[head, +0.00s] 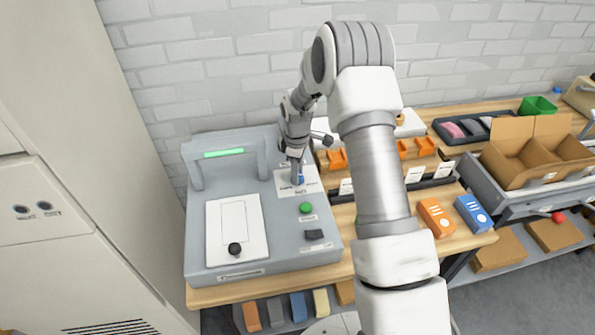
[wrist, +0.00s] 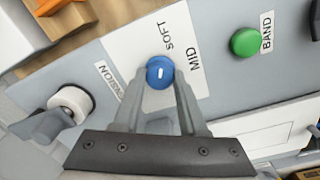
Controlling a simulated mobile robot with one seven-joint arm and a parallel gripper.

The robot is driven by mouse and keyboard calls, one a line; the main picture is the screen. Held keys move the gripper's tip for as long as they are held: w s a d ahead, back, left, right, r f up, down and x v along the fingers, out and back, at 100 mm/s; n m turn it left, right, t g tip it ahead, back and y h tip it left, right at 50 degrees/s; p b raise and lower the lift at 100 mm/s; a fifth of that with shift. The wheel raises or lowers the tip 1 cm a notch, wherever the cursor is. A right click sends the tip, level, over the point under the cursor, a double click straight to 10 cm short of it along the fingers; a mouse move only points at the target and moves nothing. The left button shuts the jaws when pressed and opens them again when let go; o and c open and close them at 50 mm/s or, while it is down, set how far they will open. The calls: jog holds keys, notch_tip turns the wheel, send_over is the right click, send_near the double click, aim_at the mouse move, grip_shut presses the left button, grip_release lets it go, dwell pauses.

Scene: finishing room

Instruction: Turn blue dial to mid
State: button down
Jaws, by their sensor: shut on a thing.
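The blue dial (head: 300,180) sits on a white label plate (head: 284,187) on the grey machine (head: 196,265). In the wrist view the dial (wrist: 160,72) is round, with a short white mark on its face. The words SOFT and MID are printed on the plate beside it. I cannot tell for sure which word the mark points to. My gripper (head: 297,168) reaches down onto the dial. In the wrist view its two fingers (wrist: 160,80) are shut on the dial, one on each side.
A green button (head: 306,207) labelled BAND (wrist: 267,32) and a black switch (head: 314,234) are near the dial. A panel with a black knob (head: 234,249) lies to the left. A grey arch with a green light (head: 224,153) rises behind. Orange and blue boxes (head: 473,213) stand right.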

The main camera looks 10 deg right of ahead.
jog(key=shift+m+b, duration=0.35)
jog(key=shift+m, duration=0.05)
jog(key=shift+f+m+b, duration=0.1)
jog(key=shift+m+b, duration=0.6)
jog(key=shift+m, duration=0.2)
jog(key=m+b, duration=0.1)
jog(key=m, duration=0.1)
jog(key=shift+m, duration=0.4)
jog(key=m+b, duration=0.2)
jog(key=m, duration=0.4)
jog(key=shift+m, duration=0.3)
jog(key=shift+c, duration=2.3)
grip_release()
